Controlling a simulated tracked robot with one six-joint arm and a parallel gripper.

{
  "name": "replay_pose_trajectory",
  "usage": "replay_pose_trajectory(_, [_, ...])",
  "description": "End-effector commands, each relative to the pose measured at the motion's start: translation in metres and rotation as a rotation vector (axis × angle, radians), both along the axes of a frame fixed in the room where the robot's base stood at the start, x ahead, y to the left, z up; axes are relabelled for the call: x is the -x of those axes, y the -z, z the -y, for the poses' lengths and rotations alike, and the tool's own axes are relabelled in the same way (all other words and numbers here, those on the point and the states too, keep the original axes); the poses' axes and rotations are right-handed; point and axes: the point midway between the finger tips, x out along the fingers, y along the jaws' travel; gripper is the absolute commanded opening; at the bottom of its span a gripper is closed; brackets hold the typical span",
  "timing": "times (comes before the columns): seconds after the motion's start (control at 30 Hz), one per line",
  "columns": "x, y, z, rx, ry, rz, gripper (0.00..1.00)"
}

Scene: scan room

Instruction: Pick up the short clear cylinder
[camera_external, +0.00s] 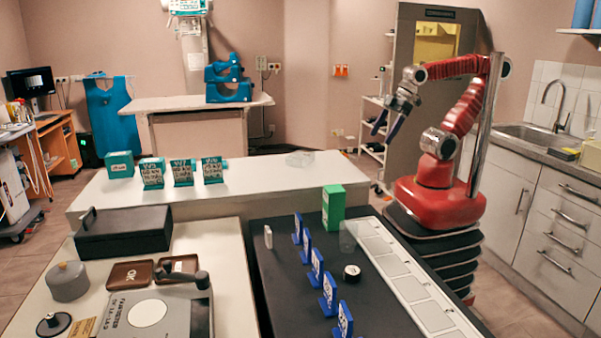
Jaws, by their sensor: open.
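A clear, see-through piece (348,238) that looks like a short cylinder stands on the dark bench top, beside the green box and at the edge of the white panel strip. Its outline is faint. My gripper (385,128) is open and empty, fingers pointing down and left. It is raised in the air at the right, well above the bench and apart from the clear cylinder. Another clear, low piece (300,158) lies on the white table behind; its exact shape is hard to tell.
A green box (333,207) stands next to the clear cylinder. Several blue stands (316,266) line the dark bench (285,285), with a small black-and-white round thing (352,272) near them. A white panel strip (405,280) runs along the right. Teal boxes (152,173) stand on the white table.

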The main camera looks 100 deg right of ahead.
Motion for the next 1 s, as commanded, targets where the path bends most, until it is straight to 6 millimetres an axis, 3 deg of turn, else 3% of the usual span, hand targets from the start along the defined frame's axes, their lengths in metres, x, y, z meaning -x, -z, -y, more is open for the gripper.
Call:
replay_pose_trajectory(0.27, [0.0,0.0,0.0,0.0,0.0,0.0,0.85])
replay_pose_trajectory(0.53, [0.0,0.0,0.0,0.0,0.0,0.0,0.68])
replay_pose_trajectory(0.83, [0.0,-0.003,0.0,0.0,0.0,0.001,0.68])
replay_pose_trajectory(1.0, [-0.001,-0.018,0.0,0.0,0.0,0.003,0.68])
